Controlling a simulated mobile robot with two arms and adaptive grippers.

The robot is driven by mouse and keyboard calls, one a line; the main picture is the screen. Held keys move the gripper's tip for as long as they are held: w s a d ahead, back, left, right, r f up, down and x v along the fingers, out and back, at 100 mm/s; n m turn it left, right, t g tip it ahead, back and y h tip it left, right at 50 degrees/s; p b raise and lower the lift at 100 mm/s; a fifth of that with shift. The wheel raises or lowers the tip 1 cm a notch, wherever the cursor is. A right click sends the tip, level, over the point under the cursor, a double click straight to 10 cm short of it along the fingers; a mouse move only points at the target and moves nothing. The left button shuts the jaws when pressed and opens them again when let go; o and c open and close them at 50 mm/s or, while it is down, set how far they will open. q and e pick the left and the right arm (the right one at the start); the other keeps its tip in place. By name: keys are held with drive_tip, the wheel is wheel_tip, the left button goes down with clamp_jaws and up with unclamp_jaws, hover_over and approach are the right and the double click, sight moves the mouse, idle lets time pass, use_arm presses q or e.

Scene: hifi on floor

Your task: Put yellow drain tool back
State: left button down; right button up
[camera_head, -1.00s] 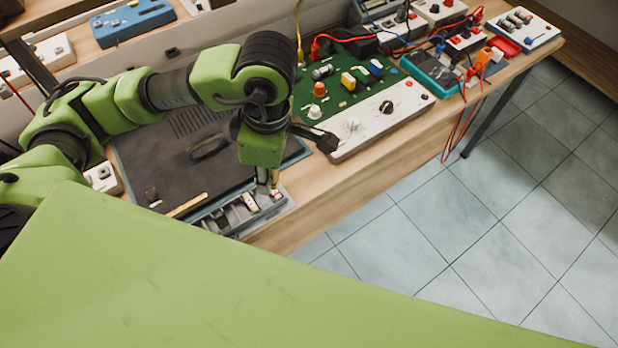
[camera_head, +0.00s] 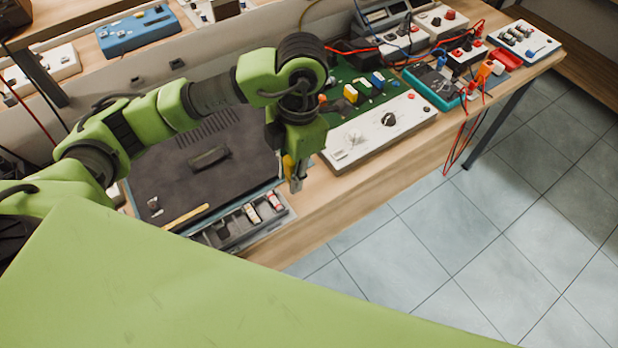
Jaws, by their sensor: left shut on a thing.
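My left gripper (camera_head: 297,183) hangs over the front of the workbench, between a dark mat and a circuit board. It is shut on a small yellow thing (camera_head: 288,167), likely the yellow drain tool, mostly hidden by the gripper. A grey compartment tray (camera_head: 256,233) lies at the bench's front edge, left of and below the gripper. It holds small cylindrical parts (camera_head: 252,213) in some compartments. My right gripper is not in view.
A dark case (camera_head: 208,175) lies behind the tray, with a thin tan stick (camera_head: 185,216) at its front edge. A green circuit board with a white panel (camera_head: 370,133) stands right of the gripper. A teal meter (camera_head: 432,85) with hanging red leads is farther right.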

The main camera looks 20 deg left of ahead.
use_arm(q)
drive_tip(key=p, duration=0.1)
hover_over(307, 191)
drive_tip(key=f, duration=0.6)
drive_tip(key=shift+w+d, duration=0.1)
drive_tip(key=shift+d, duration=0.1)
wheel_tip(307, 191, down, 2)
drive_tip(key=shift+f+p, duration=0.1)
drive_tip(key=shift+p, duration=0.8)
drive_tip(key=shift+f, duration=0.6)
drive_tip(key=c, duration=1.8)
unclamp_jaws()
